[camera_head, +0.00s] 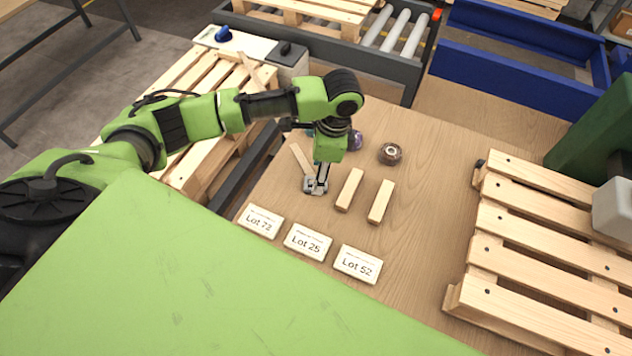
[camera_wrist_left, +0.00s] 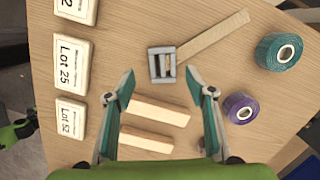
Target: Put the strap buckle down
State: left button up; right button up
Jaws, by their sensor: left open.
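The strap buckle (camera_head: 309,187), a small grey metal frame, lies on the wooden table. In the left wrist view the buckle (camera_wrist_left: 154,65) shows with a pale strip (camera_wrist_left: 212,40) running from beside it to the upper right. My left gripper (camera_head: 319,178) points down at the buckle. In the left wrist view the fingers of this gripper (camera_wrist_left: 163,82) are spread wide, with nothing held between them. The buckle appears in the gap just beyond the fingertips. Whether a finger touches it I cannot tell.
Two wooden blocks (camera_head: 349,189) (camera_head: 381,202) lie right of the buckle. Cards "Lot 72" (camera_head: 260,221), "Lot 25" (camera_head: 307,242) and "Lot 52" (camera_head: 358,264) line the near edge. Teal (camera_wrist_left: 266,54), purple (camera_wrist_left: 232,104) and brown (camera_head: 383,153) rolls stand behind. A pallet (camera_head: 545,255) is at right.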

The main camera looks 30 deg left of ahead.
pick_arm(q)
jog(key=f, duration=0.4)
jog(key=shift+w+a, duration=0.1)
jog(key=shift+a, duration=0.2)
jog(key=c, duration=1.3)
jog(key=shift+r, duration=0.15)
